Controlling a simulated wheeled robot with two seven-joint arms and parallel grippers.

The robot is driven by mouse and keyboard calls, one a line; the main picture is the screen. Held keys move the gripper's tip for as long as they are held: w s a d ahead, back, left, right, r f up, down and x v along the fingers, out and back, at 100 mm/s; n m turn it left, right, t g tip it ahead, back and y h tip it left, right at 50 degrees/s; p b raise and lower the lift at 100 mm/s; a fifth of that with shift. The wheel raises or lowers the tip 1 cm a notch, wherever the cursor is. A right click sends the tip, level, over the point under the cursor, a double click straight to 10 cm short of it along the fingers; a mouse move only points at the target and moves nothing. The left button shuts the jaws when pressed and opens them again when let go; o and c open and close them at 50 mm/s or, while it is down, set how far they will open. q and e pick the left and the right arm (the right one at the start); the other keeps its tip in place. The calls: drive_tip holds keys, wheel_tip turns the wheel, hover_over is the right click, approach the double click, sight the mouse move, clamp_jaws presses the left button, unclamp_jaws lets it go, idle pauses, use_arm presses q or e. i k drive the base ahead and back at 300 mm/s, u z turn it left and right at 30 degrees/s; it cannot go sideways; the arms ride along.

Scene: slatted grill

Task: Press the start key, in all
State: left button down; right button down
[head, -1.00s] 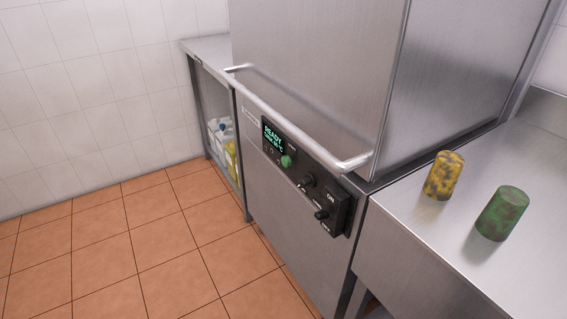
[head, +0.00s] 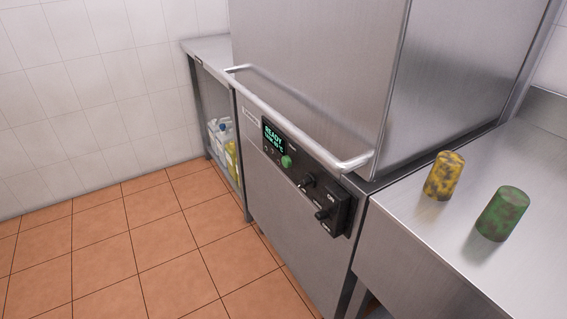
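A steel hood machine (head: 315,75) stands in the middle of the head view. On its front is a small dark display (head: 274,137) with green text that reads READY on its first line. A round green key (head: 287,161) sits just below and right of the display. A dark knob (head: 308,181) is further right, and a black switch box (head: 330,208) with a knob is right of that. Neither of my grippers shows in the head view, and nothing touches the green key.
A tubular handle bar (head: 300,130) juts out above the controls. A steel counter (head: 430,240) on the right holds a yellow mottled cylinder (head: 444,176) and a green mottled cylinder (head: 502,214). Bottles (head: 226,140) stand under the left table (head: 205,46). The tiled floor (head: 130,245) in front is clear.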

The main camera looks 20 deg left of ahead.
sight(286, 161)
drive_tip(key=k, duration=0.5)
drive_tip(key=u, duration=1)
drive_tip(key=i, duration=0.9)
drive_tip(key=z, duration=1.6)
